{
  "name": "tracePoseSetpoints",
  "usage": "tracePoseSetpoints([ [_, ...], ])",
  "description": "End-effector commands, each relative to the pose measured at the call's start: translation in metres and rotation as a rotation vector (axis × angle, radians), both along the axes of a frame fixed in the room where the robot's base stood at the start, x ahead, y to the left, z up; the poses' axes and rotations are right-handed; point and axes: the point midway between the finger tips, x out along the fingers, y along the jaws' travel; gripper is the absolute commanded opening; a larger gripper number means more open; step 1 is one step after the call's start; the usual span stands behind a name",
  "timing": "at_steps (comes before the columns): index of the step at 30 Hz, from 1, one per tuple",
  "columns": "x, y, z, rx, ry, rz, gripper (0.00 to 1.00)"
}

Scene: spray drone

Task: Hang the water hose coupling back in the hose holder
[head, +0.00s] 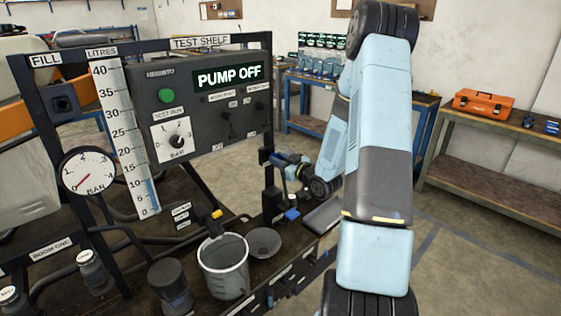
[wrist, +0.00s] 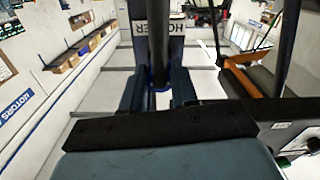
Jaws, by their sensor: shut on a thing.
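My gripper (wrist: 157,88) is shut on the water hose coupling (wrist: 158,72), a dark upright cylinder with a blue ring, seen between the two fingers in the wrist view. A pale label plate (wrist: 176,28) stands behind it; the coupling covers the middle of its lettering, leaving "HO" and "ER" readable.
The control panel (head: 200,100) reads "PUMP OFF". A measuring jug (head: 224,272), a shallow dish (head: 264,242) and a dark canister (head: 170,285) stand on the bench below. Side benches, one with an orange toolbox (head: 483,105), stand farther right. Open floor lies between.

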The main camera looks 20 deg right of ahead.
Motion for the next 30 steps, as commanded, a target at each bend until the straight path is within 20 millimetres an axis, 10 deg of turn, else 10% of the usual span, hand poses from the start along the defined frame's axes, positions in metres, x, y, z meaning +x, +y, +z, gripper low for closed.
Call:
tracePoseSetpoints([
  [3, 0.002, 0.001, 0.000, 0.000, 0.000, 0.000, 0.00],
  [4, 0.002, 0.001, 0.000, 0.000, 0.000, 0.000, 0.29],
  [13, 0.002, 0.001, 0.000, 0.000, 0.000, 0.000, 0.58],
  [30, -0.032, -0.013, -0.001, 0.000, 0.002, -0.004, 0.58],
])
